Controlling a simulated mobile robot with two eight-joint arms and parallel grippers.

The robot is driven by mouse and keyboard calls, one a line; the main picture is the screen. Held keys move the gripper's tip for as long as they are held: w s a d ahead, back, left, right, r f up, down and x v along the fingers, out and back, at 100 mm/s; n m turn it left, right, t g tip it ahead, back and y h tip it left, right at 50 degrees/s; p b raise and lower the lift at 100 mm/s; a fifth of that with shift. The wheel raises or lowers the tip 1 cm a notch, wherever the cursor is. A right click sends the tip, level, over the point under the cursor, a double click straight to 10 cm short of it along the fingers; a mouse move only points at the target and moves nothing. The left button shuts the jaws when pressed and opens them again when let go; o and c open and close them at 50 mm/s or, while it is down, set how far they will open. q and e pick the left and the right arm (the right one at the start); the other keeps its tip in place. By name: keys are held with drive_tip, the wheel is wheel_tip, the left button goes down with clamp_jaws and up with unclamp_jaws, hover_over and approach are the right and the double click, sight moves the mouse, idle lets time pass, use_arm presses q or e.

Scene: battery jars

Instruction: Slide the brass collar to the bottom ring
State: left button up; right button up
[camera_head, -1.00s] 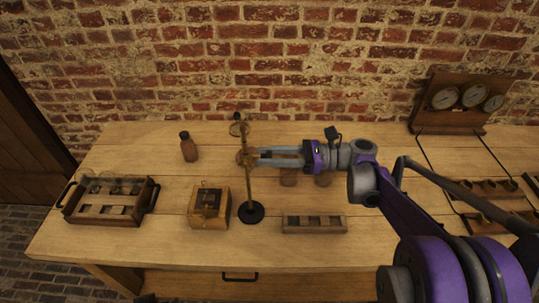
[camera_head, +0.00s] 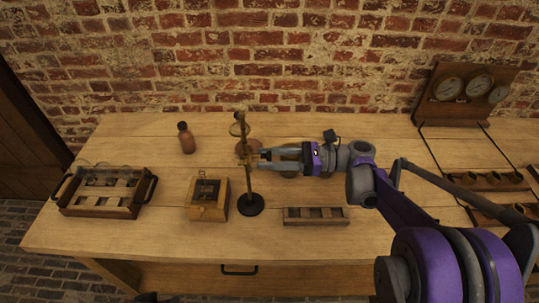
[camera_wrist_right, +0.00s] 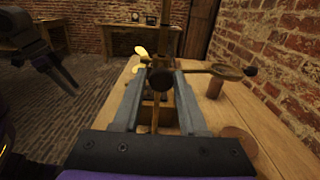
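A thin brass stand (camera_head: 249,184) rises from a round black base (camera_head: 250,205) near the middle of the bench. The brass collar (camera_head: 247,150) is on its upright rod, well above the base, and a ring (camera_head: 238,129) sits higher up. My right gripper (camera_head: 261,158) points left, with its fingertips at the collar. In the right wrist view, the fingertips flank a dark knob (camera_wrist_right: 162,78) in front of the rod. Whether they grip it is unclear. My left gripper (camera_wrist_right: 62,75) hangs at the left of the wrist view, away from the stand.
A wooden box (camera_head: 207,213) stands close left of the stand, and a slotted block (camera_head: 315,223) lies to its right. A brown bottle (camera_head: 187,140) stands behind, and a handled tray (camera_head: 75,211) is at the far left. A gauge panel (camera_head: 459,94) stands at the back right.

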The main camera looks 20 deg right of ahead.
drive_tip(key=shift+o, duration=1.3)
drive_tip(key=shift+r, duration=0.1)
drive_tip(key=v, duration=1)
drive_tip(key=shift+d, duration=0.4)
drive_tip(key=shift+s, duration=0.1)
